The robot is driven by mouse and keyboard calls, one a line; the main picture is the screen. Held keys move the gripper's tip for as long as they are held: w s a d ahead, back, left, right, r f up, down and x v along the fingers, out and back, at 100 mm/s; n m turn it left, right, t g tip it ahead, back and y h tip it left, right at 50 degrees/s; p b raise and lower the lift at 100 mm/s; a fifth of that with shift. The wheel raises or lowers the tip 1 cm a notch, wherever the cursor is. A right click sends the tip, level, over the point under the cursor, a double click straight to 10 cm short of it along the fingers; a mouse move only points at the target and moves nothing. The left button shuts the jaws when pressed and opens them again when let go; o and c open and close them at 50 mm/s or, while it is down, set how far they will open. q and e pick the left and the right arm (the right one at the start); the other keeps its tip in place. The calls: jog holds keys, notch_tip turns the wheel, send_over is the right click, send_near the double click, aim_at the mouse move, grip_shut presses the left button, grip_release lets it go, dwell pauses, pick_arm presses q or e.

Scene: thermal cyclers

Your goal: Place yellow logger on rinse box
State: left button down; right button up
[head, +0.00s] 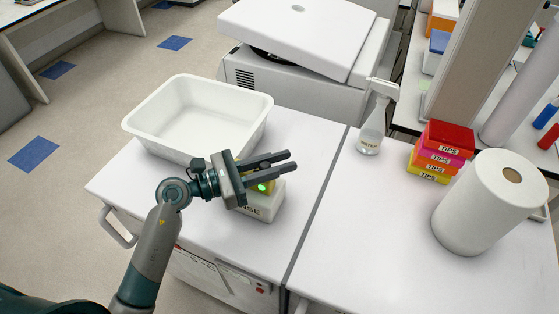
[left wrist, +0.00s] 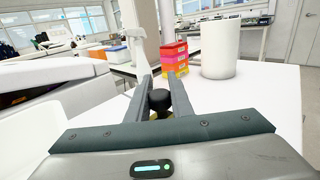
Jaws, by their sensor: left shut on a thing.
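My left gripper (head: 291,161) reaches in from the left above the white rinse box (head: 262,206), whose label is partly covered. It is shut on the yellow logger (head: 243,179), which shows as a small yellow patch beneath the fingers. In the left wrist view a black knob (left wrist: 159,100) sits between the two fingers (left wrist: 162,82), with a bit of yellow below it. The logger is over the box top; the gripper hides whether they touch. My right gripper is not in view.
A white basin (head: 190,145) stands behind my left arm. A spray bottle (head: 374,120), stacked tips boxes (head: 440,155) and a paper roll (head: 488,203) stand to the right. A white machine (head: 300,65) is at the back. The white table is clear between box and roll.

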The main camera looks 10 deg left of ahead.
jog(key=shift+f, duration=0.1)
pick_arm(q)
jog(key=c, duration=2)
grip_release()
jog(key=shift+f, duration=0.15)
jog(key=o, duration=0.4)
jog(key=shift+o, duration=0.2)
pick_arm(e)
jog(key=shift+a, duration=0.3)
pick_arm(q)
jog(key=shift+r, duration=0.2)
